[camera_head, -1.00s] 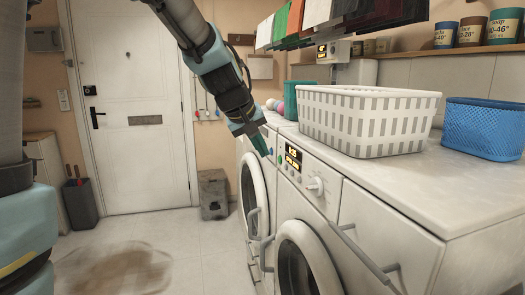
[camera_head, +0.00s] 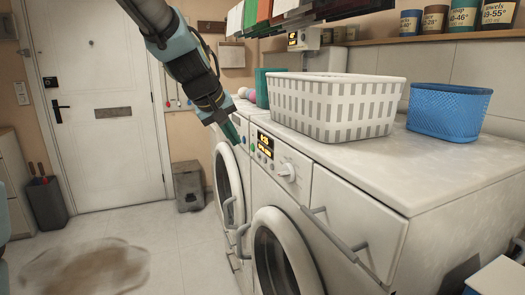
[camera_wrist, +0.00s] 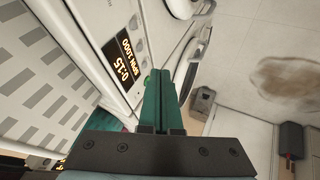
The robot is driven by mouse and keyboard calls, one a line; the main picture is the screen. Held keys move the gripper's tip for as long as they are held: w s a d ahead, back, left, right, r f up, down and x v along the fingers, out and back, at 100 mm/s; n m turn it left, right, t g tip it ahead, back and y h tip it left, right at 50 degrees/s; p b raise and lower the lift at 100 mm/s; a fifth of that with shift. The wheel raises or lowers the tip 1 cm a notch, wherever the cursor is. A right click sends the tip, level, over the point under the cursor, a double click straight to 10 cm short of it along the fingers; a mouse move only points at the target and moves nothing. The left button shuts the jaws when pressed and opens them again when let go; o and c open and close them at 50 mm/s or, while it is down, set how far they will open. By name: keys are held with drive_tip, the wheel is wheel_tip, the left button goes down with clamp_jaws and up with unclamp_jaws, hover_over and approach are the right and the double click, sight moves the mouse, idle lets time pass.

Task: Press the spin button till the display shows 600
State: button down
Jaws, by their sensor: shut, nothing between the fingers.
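The near washing machine (camera_head: 330,215) has a lit display (camera_head: 265,144) on its front panel. In the wrist view the display (camera_wrist: 124,60) appears rotated and reads 0:15 and SPIN 1000. Small round buttons sit beside it, including a green one (camera_wrist: 147,80) and a grey one (camera_wrist: 139,45); I cannot read which is the spin button. My gripper (camera_head: 236,132) is shut and empty, with its green fingers pointing down just left of the panel. In the wrist view my gripper (camera_wrist: 160,75) partly covers the panel's edge near the green button; contact cannot be told.
A white knob (camera_head: 287,172) and a door handle protrude from the front. A white basket (camera_head: 333,107) and a blue basket (camera_head: 449,112) stand on top. A second machine (camera_head: 228,180) stands beyond. Open floor (camera_head: 180,245) lies to the left.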

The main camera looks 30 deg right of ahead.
sight(265, 161)
drive_tip(key=shift+a+f, duration=0.1)
idle(0.3)
drive_tip(key=shift+w+a+b, duration=0.1)
drive_tip(key=shift+a+b, duration=0.25)
drive_tip(key=shift+b, duration=0.35)
drive_tip(key=w+d+f+p, duration=0.2)
drive_tip(key=d+f+p, duration=0.3)
drive_tip(key=d+f, duration=0.3)
drive_tip(key=shift+w+d, duration=0.25)
drive_tip(key=shift+d, duration=0.3)
